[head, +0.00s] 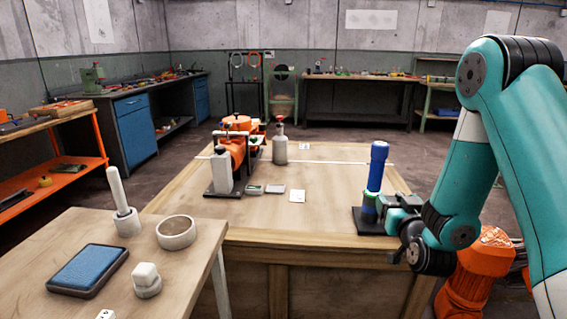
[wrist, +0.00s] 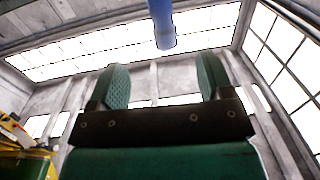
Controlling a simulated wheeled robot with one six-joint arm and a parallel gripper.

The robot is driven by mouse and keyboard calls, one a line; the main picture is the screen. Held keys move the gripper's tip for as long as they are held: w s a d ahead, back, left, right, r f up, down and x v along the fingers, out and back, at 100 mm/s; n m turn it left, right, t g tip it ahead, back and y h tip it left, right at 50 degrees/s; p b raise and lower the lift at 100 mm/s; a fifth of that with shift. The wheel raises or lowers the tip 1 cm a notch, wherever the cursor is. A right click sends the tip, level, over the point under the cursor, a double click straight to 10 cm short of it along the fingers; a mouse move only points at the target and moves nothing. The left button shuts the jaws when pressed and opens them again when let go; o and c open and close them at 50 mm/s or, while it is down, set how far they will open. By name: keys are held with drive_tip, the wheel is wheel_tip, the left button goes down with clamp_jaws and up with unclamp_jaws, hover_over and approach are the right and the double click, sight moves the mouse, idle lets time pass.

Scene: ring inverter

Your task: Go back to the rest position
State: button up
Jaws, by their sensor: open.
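My gripper (head: 388,204) is low at the right side of the wooden table, beside the lower part of a blue post (head: 377,168). In the wrist view its two green padded fingers (wrist: 163,82) stand wide apart with nothing between them. The blue post (wrist: 162,25) shows there above and beyond the fingertips, apart from them. The post stands upright on a dark base (head: 366,222).
An orange device (head: 237,146) with grey posts and a thin white rod stands on the wooden table (head: 330,165). A nearer table (head: 80,220) at left holds a blue pad (head: 88,268), a white ring (head: 176,232) and a peg (head: 118,192). The table's middle is mostly clear.

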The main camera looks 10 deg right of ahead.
drive_tip(key=s+a+r+n+g+y+p, duration=0.2)
drive_tip(key=s+a+r+g+y+p, duration=0.25)
drive_tip(key=a, duration=0.55)
drive_tip(key=s+a+r+n+g+y+p, duration=0.25)
drive_tip(key=a+r+g+y, duration=0.2)
drive_tip(key=a+r, duration=0.5)
drive_tip(key=s+a+r+n+g+p, duration=0.2)
drive_tip(key=s+a+r+n+g, duration=0.1)
drive_tip(key=s, duration=0.7)
drive_tip(key=s+a+r+n+g+p, duration=0.2)
drive_tip(key=s+a+r+n+g, duration=0.1)
drive_tip(key=s, duration=0.7)
drive_tip(key=shift+s+a+r+g+p, duration=0.25)
drive_tip(key=shift+r+g, duration=0.3)
drive_tip(key=shift+g, duration=0.55)
